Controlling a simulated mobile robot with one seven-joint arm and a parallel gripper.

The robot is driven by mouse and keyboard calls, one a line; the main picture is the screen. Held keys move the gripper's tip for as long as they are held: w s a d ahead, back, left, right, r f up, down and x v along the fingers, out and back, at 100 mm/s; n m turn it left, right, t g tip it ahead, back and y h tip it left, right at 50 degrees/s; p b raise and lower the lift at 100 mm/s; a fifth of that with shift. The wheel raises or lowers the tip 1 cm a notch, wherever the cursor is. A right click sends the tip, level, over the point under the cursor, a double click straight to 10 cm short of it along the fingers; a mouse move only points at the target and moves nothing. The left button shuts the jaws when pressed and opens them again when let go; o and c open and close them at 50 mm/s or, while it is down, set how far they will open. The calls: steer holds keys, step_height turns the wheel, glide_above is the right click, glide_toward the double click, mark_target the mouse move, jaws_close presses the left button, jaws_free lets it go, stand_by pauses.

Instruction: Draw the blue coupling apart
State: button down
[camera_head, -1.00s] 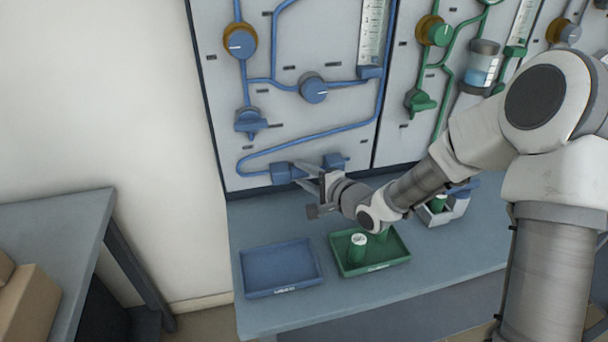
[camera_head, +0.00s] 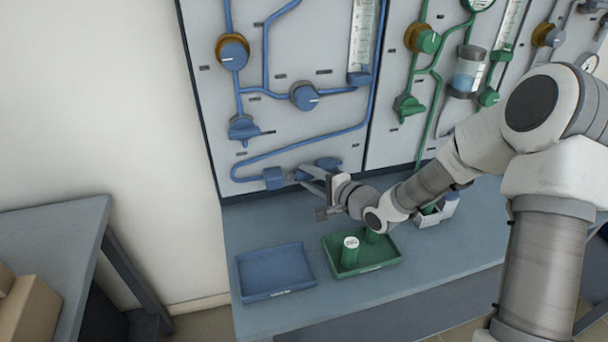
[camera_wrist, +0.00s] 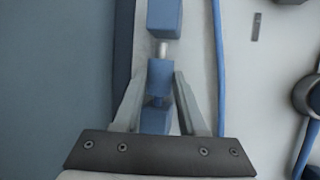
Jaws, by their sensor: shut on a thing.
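The blue coupling (camera_head: 273,178) sits at the lower end of the blue pipe loop on the panel. Its left block is apart from the part to its right, with a short gap between. In the wrist view the upper blue block (camera_wrist: 164,18) and the gripped blue block (camera_wrist: 160,73) are separated by a gap, bridged by a short silver pin (camera_wrist: 163,48). My gripper (camera_head: 306,174) is shut on the blue block, one finger on each side. Another blue piece (camera_wrist: 156,120) shows below it between the fingers, and a blue block (camera_head: 328,163) stands to the right.
A blue tray (camera_head: 277,293) and a green tray (camera_head: 388,264) holding green-and-white containers (camera_head: 350,252) are on the bench below. Blue valves (camera_head: 243,128) and knobs (camera_head: 304,96) stick out from the panel above. Bare wall lies left.

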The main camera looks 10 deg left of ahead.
steer(key=shift+w+d, duration=0.15)
steer(key=shift+d, duration=0.1)
steer(key=shift+c, duration=2.3)
jaws_free()
steer(key=p+v, duration=0.5)
steer(key=v, duration=1.2)
steer(key=shift+s+d, duration=0.15)
steer(key=shift+s, duration=0.05)
